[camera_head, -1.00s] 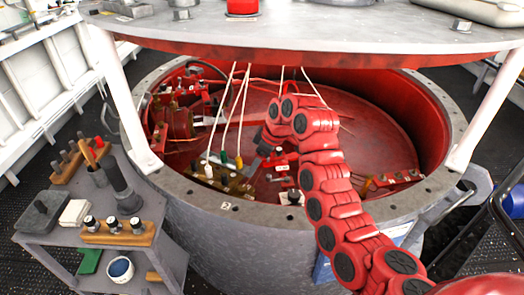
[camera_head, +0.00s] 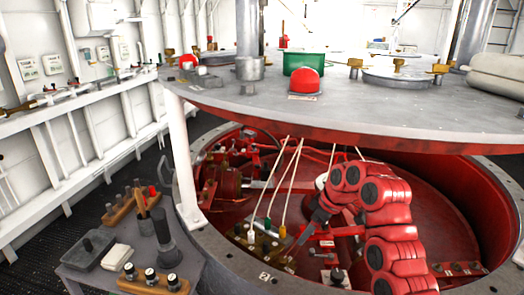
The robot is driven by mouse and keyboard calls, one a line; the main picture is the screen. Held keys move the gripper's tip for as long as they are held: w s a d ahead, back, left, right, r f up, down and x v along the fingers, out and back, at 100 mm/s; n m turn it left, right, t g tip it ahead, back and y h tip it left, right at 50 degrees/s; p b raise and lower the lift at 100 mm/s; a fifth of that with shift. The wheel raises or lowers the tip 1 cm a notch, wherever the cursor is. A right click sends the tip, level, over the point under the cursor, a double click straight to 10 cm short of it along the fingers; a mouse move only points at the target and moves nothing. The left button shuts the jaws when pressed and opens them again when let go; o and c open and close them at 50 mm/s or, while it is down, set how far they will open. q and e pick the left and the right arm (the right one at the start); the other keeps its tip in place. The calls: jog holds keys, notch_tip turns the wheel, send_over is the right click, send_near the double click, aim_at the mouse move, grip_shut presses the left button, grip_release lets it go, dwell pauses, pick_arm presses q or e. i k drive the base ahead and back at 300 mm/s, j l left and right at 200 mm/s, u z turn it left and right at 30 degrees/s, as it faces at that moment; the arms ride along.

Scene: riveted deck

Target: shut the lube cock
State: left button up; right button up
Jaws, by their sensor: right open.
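My right arm (camera_head: 388,200) is red and jointed. It reaches from the lower right under the raised round plate into the red-lined pit. Its grey right gripper (camera_head: 308,232) points down and left, open, beside the brass-coloured block (camera_head: 240,236) with white, green and yellow cord ends. The fingertips are small and partly lost among the fittings, and I see nothing held. Red fittings (camera_head: 326,238) lie close to the right of the gripper. I cannot tell which fitting is the lube cock, or whether it is open. My left gripper is out of view.
The grey round plate (camera_head: 400,118) hangs low over the pit on white posts (camera_head: 182,160). Pale cords (camera_head: 291,185) hang near the gripper. A grey tool stand (camera_head: 75,258) is at the lower left. The pit's grey rim (camera_head: 225,265) curves in front.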

aim_at(283, 260)
jog(key=k, duration=0.95)
